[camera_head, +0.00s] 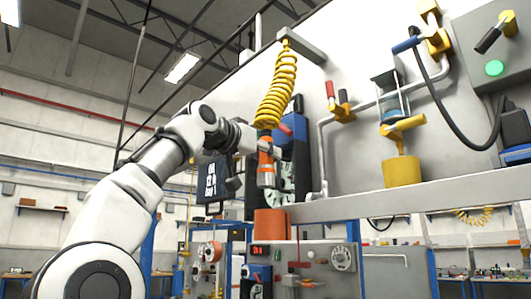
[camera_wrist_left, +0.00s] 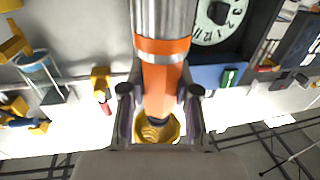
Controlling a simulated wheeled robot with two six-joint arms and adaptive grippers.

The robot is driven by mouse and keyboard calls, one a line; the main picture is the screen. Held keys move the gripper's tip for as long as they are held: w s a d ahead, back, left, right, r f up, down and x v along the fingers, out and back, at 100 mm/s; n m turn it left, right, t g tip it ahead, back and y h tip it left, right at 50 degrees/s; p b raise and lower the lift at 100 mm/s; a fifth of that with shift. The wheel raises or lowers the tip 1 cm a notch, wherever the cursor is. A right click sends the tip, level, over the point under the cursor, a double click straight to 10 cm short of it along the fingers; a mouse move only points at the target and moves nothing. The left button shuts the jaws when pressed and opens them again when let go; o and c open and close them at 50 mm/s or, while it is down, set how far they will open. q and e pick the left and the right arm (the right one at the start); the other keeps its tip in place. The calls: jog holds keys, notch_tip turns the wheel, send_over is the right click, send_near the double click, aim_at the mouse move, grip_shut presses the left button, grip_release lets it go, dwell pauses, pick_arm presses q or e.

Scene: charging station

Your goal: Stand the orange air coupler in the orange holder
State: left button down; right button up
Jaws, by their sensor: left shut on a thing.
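The orange air coupler (camera_head: 266,163) hangs upright at the lower end of a yellow coiled hose (camera_head: 277,90), with its silver end pointing down. My left gripper (camera_head: 268,149) is shut on its orange body from the side. In the left wrist view the coupler (camera_wrist_left: 162,82) sits between the two fingers of the gripper (camera_wrist_left: 159,100), its silver end toward the top of the picture. The orange holder (camera_head: 271,223) is at the left end of the shelf, below the coupler and apart from it. The holder's inside is hidden. My right gripper is in neither view.
A blue unit (camera_head: 290,133) stands close behind the coupler. A grey shelf (camera_head: 400,198) runs right from the holder. A yellow holder (camera_head: 402,172) stands on it, with a yellow-handled tool above. A red-handled valve (camera_head: 337,105) sticks out from the panel.

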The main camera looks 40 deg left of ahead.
pick_arm(q)
jog(key=shift+w+a+f+b, duration=0.1)
jog(key=shift+w+f+b, duration=0.1)
jog(key=shift+f+b, duration=1.35)
jog(key=shift+w+d+f+b, duration=0.1)
jog(key=shift+w+f+b, duration=0.15)
jog(key=shift+f+b, duration=1.25)
jog(key=shift+w+a+f+b, duration=0.1)
jog(key=shift+w+f+b, duration=0.1)
jog(key=shift+f+b, duration=1.35)
jog(key=shift+f+p, duration=0.3)
jog(key=shift+p, duration=0.1)
jog(key=c, duration=0.8)
grip_release()
jog(key=shift+o, duration=0.2)
